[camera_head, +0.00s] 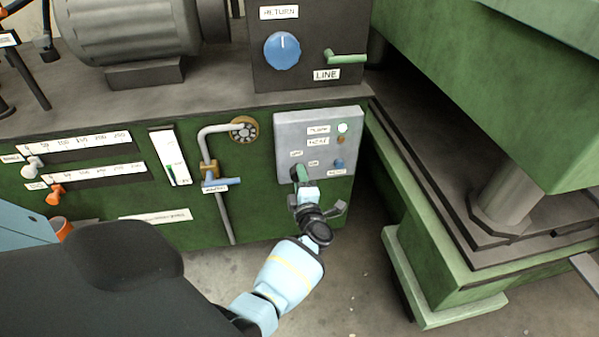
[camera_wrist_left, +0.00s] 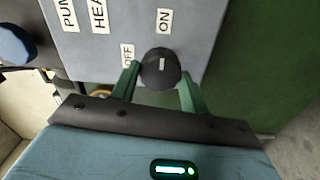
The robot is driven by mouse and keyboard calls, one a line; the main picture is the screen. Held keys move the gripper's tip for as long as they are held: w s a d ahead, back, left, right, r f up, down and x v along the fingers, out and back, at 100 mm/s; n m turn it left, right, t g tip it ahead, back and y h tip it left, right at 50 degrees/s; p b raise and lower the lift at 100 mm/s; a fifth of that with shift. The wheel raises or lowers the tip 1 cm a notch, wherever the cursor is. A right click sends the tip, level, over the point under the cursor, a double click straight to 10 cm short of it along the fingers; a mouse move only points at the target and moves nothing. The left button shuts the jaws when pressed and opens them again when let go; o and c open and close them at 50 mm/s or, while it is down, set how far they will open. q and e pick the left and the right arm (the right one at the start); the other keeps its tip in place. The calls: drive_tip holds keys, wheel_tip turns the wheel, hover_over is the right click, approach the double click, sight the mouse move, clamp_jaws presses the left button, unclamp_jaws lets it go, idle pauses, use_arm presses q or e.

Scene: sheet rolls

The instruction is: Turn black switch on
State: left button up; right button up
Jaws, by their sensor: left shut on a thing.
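The black switch (camera_wrist_left: 160,68) is a round knob with a short white mark on the grey control box (camera_head: 318,122). In the left wrist view, the OFF label (camera_wrist_left: 127,55) is to its left and the ON label (camera_wrist_left: 165,20) is above it. My left gripper (camera_head: 301,172) reaches the lower left of the box. In the left wrist view its green fingers (camera_wrist_left: 160,78) stand on either side of the knob, shut on it. In the head view the gripper mostly hides the switch. My right gripper is in neither view.
The box also has a pale green lamp (camera_head: 342,127), a small orange lamp (camera_head: 341,140) and a blue button (camera_head: 339,163). A bent pipe with a blue valve handle (camera_head: 221,183) is to the left. A large green press (camera_head: 480,200) stands to the right.

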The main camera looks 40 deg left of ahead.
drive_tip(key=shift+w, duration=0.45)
use_arm(q)
drive_tip(key=o, duration=1)
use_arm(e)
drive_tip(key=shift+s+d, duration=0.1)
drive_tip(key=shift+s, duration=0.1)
use_arm(q)
drive_tip(key=p+v, duration=0.1)
drive_tip(key=v, duration=0.7)
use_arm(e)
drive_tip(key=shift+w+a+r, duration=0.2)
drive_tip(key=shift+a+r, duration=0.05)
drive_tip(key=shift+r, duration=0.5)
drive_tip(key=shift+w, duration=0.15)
